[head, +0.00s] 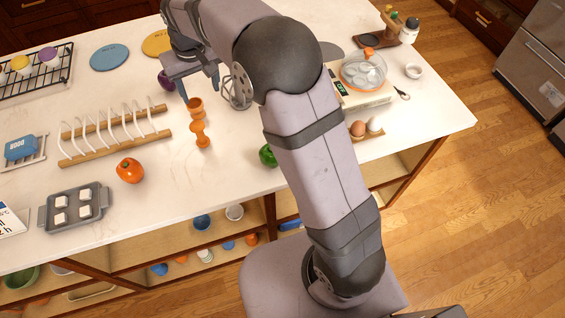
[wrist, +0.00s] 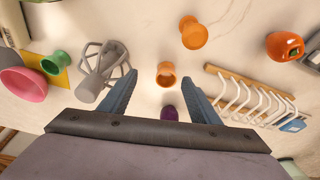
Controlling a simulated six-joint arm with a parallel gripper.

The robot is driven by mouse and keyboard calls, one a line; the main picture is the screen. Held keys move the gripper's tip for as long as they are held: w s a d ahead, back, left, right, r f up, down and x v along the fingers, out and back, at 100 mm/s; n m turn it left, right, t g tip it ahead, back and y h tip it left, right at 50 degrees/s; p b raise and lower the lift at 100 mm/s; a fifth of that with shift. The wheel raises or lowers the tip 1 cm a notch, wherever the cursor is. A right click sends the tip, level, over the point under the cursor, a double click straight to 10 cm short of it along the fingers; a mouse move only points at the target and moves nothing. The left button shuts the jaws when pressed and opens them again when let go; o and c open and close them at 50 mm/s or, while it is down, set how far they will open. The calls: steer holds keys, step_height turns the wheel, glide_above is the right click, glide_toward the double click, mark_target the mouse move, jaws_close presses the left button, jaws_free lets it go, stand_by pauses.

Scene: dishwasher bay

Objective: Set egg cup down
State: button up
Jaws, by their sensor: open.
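An orange egg cup (head: 195,106) stands on the white counter (head: 240,150), seemingly upright, just in front of my gripper. In the wrist view this egg cup (wrist: 166,74) shows between the fingertips, with a gap on both sides. My gripper (head: 200,91) is open and empty; its two fingers also show in the wrist view (wrist: 160,75). A second orange egg cup (head: 201,134) stands close to the first, on the near side. It also shows in the wrist view (wrist: 193,34).
A purple object (wrist: 168,112) lies close by my gripper. A grey whisk-like tool (wrist: 100,72) is beside one finger. A rack with white prongs (head: 115,130), a tomato (head: 130,170) and a green vegetable (head: 268,155) are nearby. The counter around the near egg cup is clear.

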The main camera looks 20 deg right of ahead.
steer(key=s+d+f+g, duration=0.1)
steer(key=s+d+f, duration=0.1)
steer(key=s+d, duration=0.3)
steer(key=s+d+f+m+g, duration=0.1)
steer(key=s+d+f, duration=0.2)
steer(key=s, duration=1.1)
steer(key=s+d+f+m, duration=0.1)
steer(key=s+d+f, duration=0.1)
steer(key=s+d, duration=0.4)
steer(key=s, duration=0.4)
steer(key=shift+s+d+f+g, duration=0.15)
steer(key=shift+d+f+g, duration=0.15)
steer(key=shift+f+g, duration=0.1)
step_height(320, 180, down, 8)
steer(key=b, duration=0.8)
steer(key=shift+r, duration=0.15)
stand_by(3.4)
